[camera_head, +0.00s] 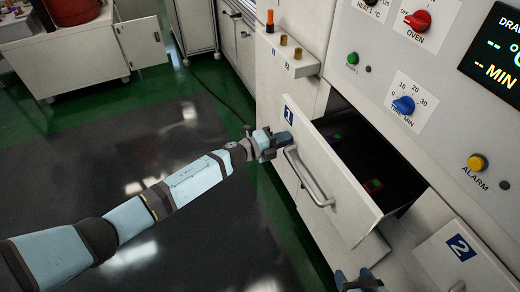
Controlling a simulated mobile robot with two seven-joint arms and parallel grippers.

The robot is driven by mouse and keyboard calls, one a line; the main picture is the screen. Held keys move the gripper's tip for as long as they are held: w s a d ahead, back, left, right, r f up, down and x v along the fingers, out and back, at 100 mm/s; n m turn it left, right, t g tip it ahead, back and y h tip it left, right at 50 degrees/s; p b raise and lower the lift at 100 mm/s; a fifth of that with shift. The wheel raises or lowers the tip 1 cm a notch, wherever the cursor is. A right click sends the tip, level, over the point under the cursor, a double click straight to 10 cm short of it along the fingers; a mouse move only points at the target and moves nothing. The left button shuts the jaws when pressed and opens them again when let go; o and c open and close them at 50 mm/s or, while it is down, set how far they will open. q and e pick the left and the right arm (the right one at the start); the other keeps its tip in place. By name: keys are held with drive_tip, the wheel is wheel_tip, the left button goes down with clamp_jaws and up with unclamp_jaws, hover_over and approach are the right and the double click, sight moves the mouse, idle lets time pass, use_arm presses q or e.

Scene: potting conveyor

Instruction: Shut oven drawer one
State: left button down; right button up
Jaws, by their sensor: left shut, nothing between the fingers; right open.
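Oven drawer one (335,175), with a white front and a blue label "1", stands pulled out of the oven. My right gripper (359,281) is open at the bottom edge, below the drawer front and partly cut off by the frame.
Drawer two (465,255) is at the lower right. The oven panel (375,75) carries a red knob (418,20), a blue knob (403,104) and a yellow alarm button (477,162). Left of the drawer the dark floor mat (180,130) is clear. A white cabinet (75,60) stands farther back.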

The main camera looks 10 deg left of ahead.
use_arm(q)
drive_tip(key=b+x, duration=0.5)
drive_tip(key=x, duration=0.9)
drive_tip(key=shift+d+f+b, duration=0.1)
drive_tip(key=shift+b, duration=0.3)
drive_tip(key=shift+w+d, duration=0.2)
drive_tip(key=shift+d, duration=0.05)
drive_tip(key=shift+r, duration=0.3)
use_arm(e)
drive_tip(key=shift+w+a+f+n+t, duration=0.1)
drive_tip(key=shift+a+f+n+t, duration=0.1)
drive_tip(key=shift+f, duration=0.35)
drive_tip(key=shift+a+f+n+t, duration=0.1)
drive_tip(key=shift+a+f+t, duration=0.1)
drive_tip(key=shift+f, duration=0.35)
use_arm(q)
drive_tip(key=shift+w+d+r, duration=0.1)
drive_tip(key=shift+r, duration=0.05)
use_arm(e)
drive_tip(key=shift+r, duration=0.1)
